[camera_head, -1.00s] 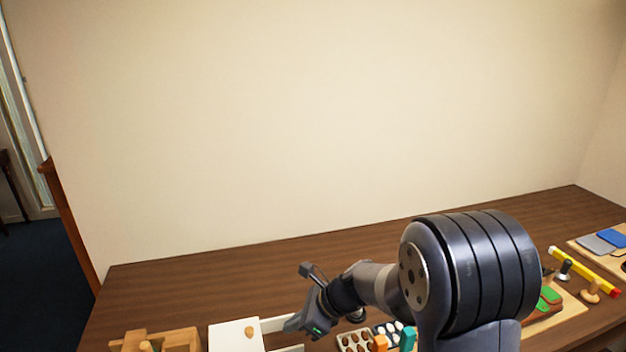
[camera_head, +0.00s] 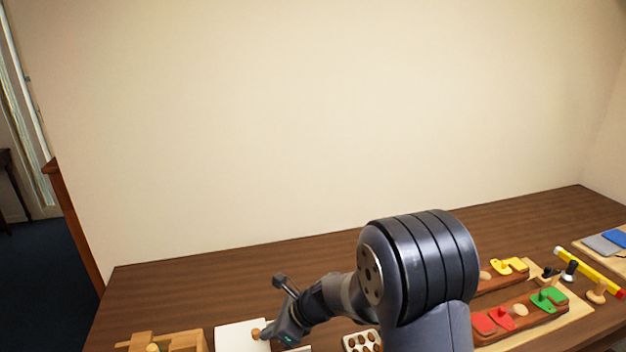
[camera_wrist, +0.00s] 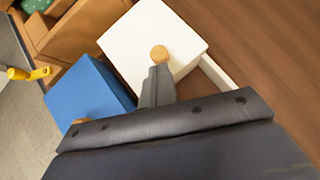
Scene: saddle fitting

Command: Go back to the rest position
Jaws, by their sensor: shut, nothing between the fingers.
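My gripper (camera_wrist: 158,86) is shut and empty. In the wrist view its fingertips overlap the picture of a round wooden knob (camera_wrist: 160,54) on a white panel (camera_wrist: 140,32); I cannot tell whether they touch it. In the head view my arm reaches left over the table, and the gripper's end is low by the white panel (camera_head: 232,338) and its knob (camera_head: 256,333). The arm hides part of the table behind it.
A wooden holder (camera_head: 185,341) stands at the left. A tray of brown pieces (camera_head: 360,341) lies under my arm. Boards with red (camera_head: 484,324) and green (camera_head: 550,299) pieces and a yellow bar (camera_head: 588,266) are at the right. The table's back is clear.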

